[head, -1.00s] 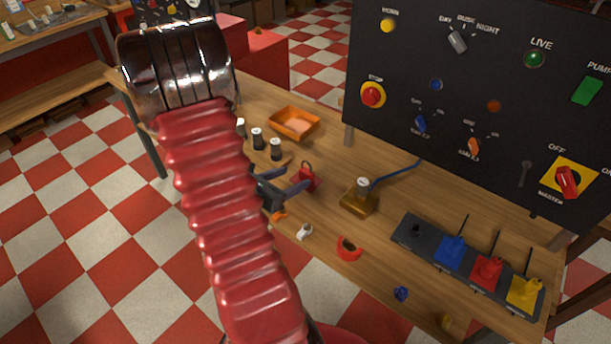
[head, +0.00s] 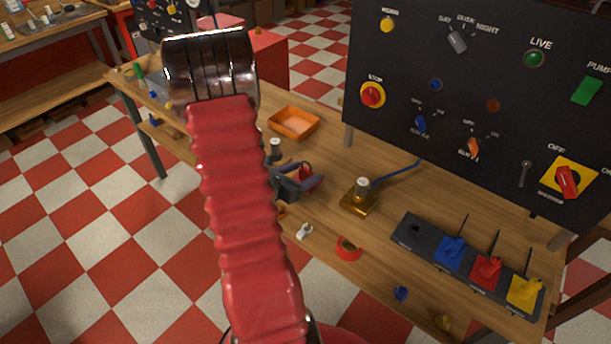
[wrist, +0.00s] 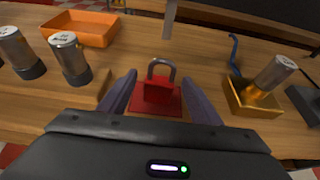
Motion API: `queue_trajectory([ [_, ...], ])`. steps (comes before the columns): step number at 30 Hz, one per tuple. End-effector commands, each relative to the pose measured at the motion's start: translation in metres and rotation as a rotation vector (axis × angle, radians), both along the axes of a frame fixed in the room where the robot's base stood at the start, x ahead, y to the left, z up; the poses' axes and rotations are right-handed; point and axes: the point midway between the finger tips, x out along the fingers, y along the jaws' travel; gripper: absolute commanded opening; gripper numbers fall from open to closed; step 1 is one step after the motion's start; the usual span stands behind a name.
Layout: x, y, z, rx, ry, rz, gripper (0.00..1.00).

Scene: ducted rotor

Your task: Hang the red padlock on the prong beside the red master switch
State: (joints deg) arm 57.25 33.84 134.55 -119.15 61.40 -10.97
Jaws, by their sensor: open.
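The red padlock (wrist: 158,88) stands on a red base on the bench, its grey shackle upward, in the wrist view. It also shows in the head view (head: 306,170), partly hidden by my gripper. My gripper (wrist: 160,85) is open, with one finger on each side of the padlock; I cannot tell if either touches it. The gripper (head: 300,178) also shows in the head view. The red master switch (head: 567,181) sits on a yellow plate at the right of the black panel. A small grey prong (head: 525,168) is on the panel left of it.
An orange tray (head: 294,123) lies behind the padlock. A brass block (head: 359,202) with a metal cylinder and blue cable stands to its right. A dark rack (head: 405,232) with coloured pieces sits at the front right, below the panel. Metal cylinders (wrist: 70,58) stand left of my gripper.

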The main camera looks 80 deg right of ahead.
Motion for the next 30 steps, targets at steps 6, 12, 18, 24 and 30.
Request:
queue_trajectory([
  [6,-0.01,-0.023,-0.013,0.001,0.0,-0.004,0.58],
  [12,-0.015,-0.039,-0.019,0.0,0.0,-0.001,0.58],
  [18,-0.015,-0.04,-0.019,0.0,0.0,0.001,0.58],
  [24,-0.015,-0.039,-0.019,0.0,0.0,0.001,0.58],
  [30,-0.015,-0.039,-0.019,0.0,0.0,0.001,0.54],
])
